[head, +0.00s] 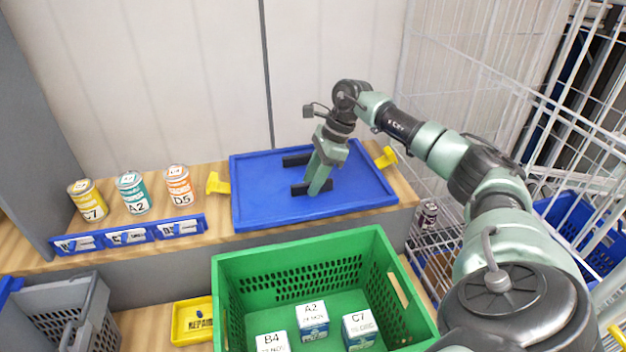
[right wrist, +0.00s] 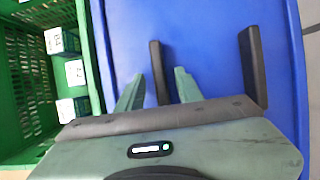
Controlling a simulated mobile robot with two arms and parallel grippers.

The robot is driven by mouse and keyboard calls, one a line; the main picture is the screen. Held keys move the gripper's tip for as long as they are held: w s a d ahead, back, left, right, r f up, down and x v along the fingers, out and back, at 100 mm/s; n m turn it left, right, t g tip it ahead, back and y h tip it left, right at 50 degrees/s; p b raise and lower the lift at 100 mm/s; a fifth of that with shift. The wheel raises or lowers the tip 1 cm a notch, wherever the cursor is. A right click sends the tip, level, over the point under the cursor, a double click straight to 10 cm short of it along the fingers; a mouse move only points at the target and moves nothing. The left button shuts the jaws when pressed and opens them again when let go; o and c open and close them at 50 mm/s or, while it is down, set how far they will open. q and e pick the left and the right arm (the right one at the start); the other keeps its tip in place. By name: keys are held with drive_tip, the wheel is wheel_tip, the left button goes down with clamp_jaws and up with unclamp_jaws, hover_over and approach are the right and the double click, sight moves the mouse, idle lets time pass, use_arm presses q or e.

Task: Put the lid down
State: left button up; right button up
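The lid (head: 270,205) is a flat blue panel with two black bar handles. It lies on the wooden shelf at the back and also fills much of the right wrist view (right wrist: 205,50). My right gripper (head: 317,190) is down at the nearer handle (head: 298,189). In the right wrist view its two fingers (right wrist: 160,82) stand on either side of that handle (right wrist: 157,65), with a small gap showing on each side. The farther handle (head: 297,160) is free. My left gripper is not in view.
A green crate (head: 300,249) with several labelled boxes stands in front of the shelf. Yellow clips (head: 217,184) flank the lid. Three cans (head: 132,193) and a blue label rail (head: 128,236) are at left. A white wire cage (head: 480,60) stands at right.

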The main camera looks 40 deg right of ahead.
drive_tip(key=b+v, duration=0.2)
drive_tip(key=v, duration=1)
